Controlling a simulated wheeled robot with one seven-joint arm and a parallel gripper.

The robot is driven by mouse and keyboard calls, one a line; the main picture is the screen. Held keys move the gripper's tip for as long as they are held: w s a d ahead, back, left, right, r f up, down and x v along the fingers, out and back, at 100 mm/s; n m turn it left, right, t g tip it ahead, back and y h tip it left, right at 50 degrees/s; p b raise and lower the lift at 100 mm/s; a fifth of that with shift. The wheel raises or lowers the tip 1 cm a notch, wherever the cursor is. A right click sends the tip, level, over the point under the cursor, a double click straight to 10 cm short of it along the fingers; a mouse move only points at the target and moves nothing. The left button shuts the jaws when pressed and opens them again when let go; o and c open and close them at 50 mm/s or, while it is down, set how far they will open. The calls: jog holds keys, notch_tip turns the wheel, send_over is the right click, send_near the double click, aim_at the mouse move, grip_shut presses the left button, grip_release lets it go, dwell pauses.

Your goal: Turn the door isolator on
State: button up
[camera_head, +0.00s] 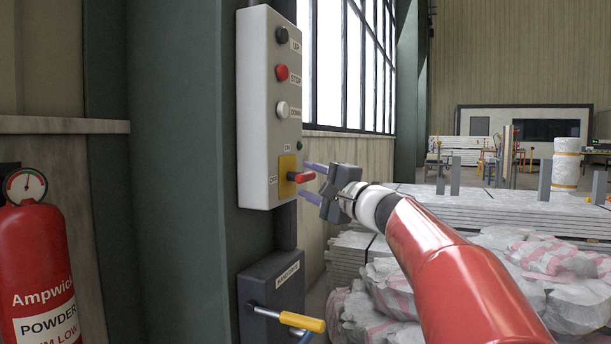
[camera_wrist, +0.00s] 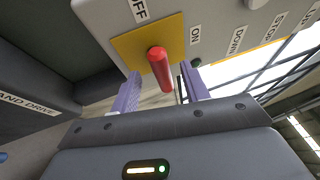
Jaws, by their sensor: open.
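The door isolator is a red rotary handle (camera_head: 301,177) on a yellow plate (camera_head: 287,172), low on a pale grey control box (camera_head: 262,110). In the head view the handle points right, towards my gripper (camera_head: 309,181). In the wrist view the red handle (camera_wrist: 160,68) sticks out from the yellow plate (camera_wrist: 137,49), with OFF printed at one side and ON at another. My gripper's purple fingers (camera_wrist: 160,90) are open, one on each side of the handle. A gap shows between the handle and each finger. Whether they touch it elsewhere, I cannot tell.
Above the isolator are UP (camera_head: 282,35), STOP (camera_head: 282,72) and DOWN (camera_head: 282,109) buttons. Below hangs a dark hand drive box (camera_head: 270,284) with a yellow-handled crank (camera_head: 303,321). A red extinguisher (camera_head: 40,270) stands at the left. Wrapped sacks (camera_head: 560,275) lie at the right.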

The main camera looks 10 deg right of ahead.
jog(key=shift+x, duration=1)
jog(key=shift+c, duration=0.5)
jog(key=c, duration=0.9)
jog(key=shift+f, duration=0.15)
